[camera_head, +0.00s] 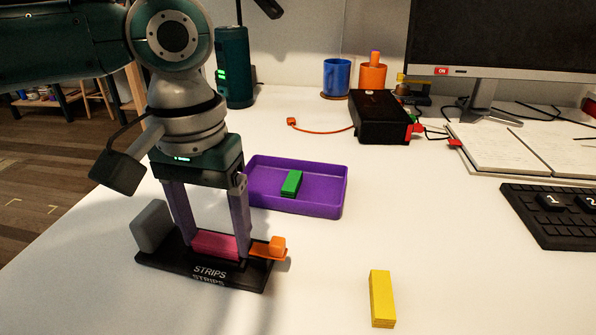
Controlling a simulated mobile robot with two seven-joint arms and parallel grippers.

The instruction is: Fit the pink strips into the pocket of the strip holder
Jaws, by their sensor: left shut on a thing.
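The black strip holder (176,268), lettered STRIPS, lies at the left of the white table. A grey block stands upright at its left end, and an orange piece (272,250) is at its right end. My left gripper (214,245) points down over the holder and is shut on the pink strips (215,244). The pink strips lie level between the fingers at the holder. I cannot tell how deep they sit in the pocket, as their lower edge is hidden. My right gripper does not show.
A purple tray (331,200) with green strips (291,183) lies just behind and right of the holder. A yellow block (382,298) lies at the front right. A black box (380,117), cups, a monitor and a keyboard (552,213) are farther off. The middle of the table is clear.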

